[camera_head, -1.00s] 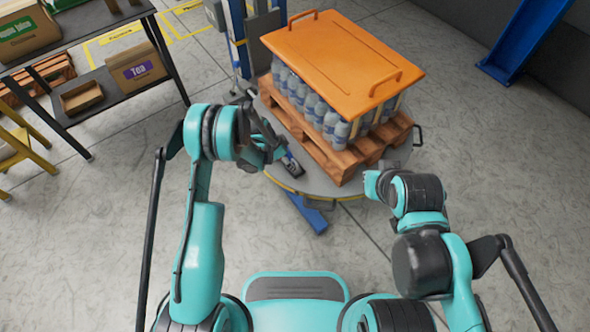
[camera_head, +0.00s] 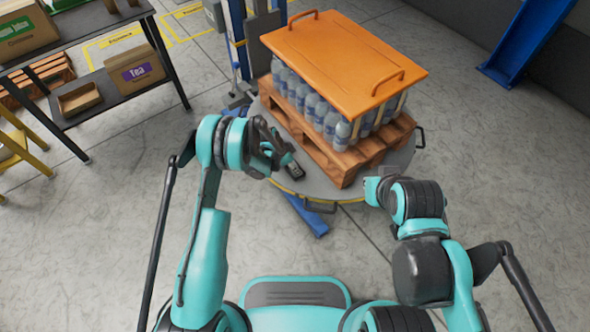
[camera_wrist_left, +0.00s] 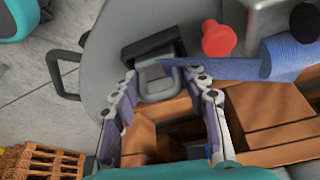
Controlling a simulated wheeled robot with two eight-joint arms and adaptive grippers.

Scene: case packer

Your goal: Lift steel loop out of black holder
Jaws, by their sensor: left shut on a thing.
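In the left wrist view the steel loop (camera_wrist_left: 153,96), a grey rounded square ring, sits between the fingertips of my left gripper (camera_wrist_left: 164,84), which is shut on it. The black holder (camera_wrist_left: 148,45) lies just beyond the loop on the round grey platform. I cannot tell whether the loop's far end is still inside the holder. In the head view my left gripper (camera_head: 277,152) is over the platform's left side, beside the black holder (camera_head: 294,170); the loop is not clear there. My right gripper (camera_head: 372,188) is near the platform's front right edge, its fingers unclear.
A wooden pallet (camera_head: 345,168) with bottles (camera_head: 318,108) under an orange cover (camera_head: 345,62) fills much of the round platform (camera_head: 325,188). In the wrist view a red knob (camera_wrist_left: 218,39) and blue roll (camera_wrist_left: 290,54) are close to the holder. A shelf (camera_head: 100,100) stands left.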

